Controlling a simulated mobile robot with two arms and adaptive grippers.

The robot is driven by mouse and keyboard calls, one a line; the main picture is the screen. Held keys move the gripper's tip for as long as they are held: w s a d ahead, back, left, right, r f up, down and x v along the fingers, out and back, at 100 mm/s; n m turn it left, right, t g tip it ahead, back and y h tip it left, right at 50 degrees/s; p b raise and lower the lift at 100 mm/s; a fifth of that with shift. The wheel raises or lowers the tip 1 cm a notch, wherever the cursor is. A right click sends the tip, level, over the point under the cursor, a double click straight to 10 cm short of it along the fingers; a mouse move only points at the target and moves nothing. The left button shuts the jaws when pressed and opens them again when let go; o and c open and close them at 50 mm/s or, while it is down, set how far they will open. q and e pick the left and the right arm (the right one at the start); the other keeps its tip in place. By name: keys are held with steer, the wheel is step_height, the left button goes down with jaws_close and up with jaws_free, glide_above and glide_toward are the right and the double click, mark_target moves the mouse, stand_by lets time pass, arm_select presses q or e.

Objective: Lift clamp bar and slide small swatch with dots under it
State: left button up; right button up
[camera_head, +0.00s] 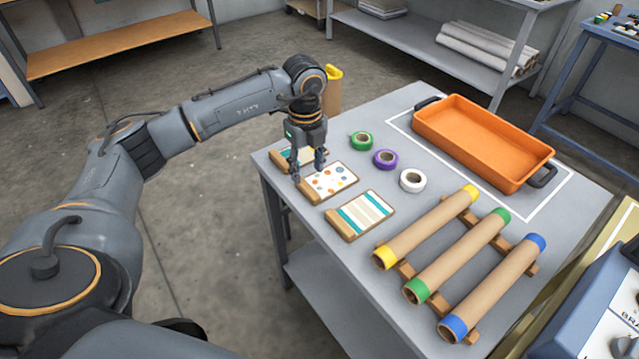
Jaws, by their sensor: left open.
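The small swatch with dots (334,181) lies on the grey table near its left edge, a white card with orange and blue dots and a wooden strip (308,191) along its left end. My left gripper (308,172) points down, open, over the left end of this swatch, with its fingers close to the wooden strip. I cannot tell whether they touch it. No clamp bar can be made out; only part of a blue-grey machine (590,310) shows at the lower right edge. My right gripper is not in view.
A striped swatch (364,214) lies in front, and a teal one (286,156) is partly hidden behind my gripper. Green (361,140), purple (385,159) and white (412,181) tape rolls, three cardboard tubes (455,262) on wooden rails and an orange tray (470,140) occupy the table (375,105).

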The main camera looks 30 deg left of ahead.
mark_target(307, 187)
arm_select(q)
steer(key=f+p, duration=0.1)
steer(key=f, duration=0.4)
steer(key=shift+s, duration=0.2)
jaws_close()
